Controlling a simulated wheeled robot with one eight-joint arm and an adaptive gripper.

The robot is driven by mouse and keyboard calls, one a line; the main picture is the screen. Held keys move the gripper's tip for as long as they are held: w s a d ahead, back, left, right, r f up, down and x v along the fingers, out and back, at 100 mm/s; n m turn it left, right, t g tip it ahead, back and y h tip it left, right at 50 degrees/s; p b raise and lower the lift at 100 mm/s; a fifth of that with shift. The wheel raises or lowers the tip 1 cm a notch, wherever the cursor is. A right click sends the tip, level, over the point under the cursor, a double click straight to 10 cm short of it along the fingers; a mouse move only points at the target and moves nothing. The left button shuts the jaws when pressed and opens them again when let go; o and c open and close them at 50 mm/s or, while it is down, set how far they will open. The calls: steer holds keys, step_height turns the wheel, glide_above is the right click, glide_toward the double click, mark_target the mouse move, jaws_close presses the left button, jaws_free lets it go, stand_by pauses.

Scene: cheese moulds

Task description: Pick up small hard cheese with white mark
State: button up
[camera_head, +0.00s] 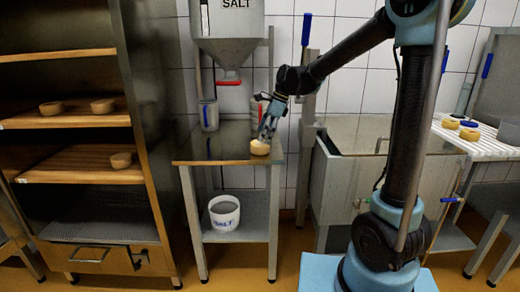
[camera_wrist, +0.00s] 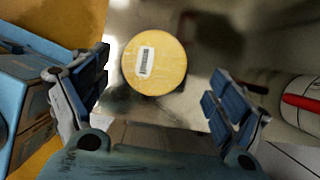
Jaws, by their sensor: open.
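A small round yellow cheese (camera_head: 260,147) lies near the front right corner of the steel table (camera_head: 215,142). In the wrist view the same cheese (camera_wrist: 165,75) shows from above, with a white mark (camera_wrist: 146,62) bearing dark print on its top. My gripper (camera_head: 267,130) is just above the cheese, pointing down. In the wrist view its two fingers stand apart, one to the left and one to the right, with the cheese ahead between them. Nothing is held. I cannot tell the exact height gap.
A salt hopper (camera_head: 228,45) hangs over the table, and a salt bucket (camera_head: 224,213) stands on its lower shelf. At right, a slatted table (camera_head: 475,145) bears yellow and blue-topped pieces. A steel vat (camera_head: 345,170) stands beside the steel table.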

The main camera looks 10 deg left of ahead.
mark_target(260, 144)
steer(key=shift+s+x, duration=0.15)
steer(key=shift+x, duration=1)
steer(key=shift+s+x, duration=0.15)
steer(key=shift+x, duration=1.05)
steer(key=shift+d, duration=0.1)
steer(key=shift+c, duration=0.5)
steer(key=c, duration=1)
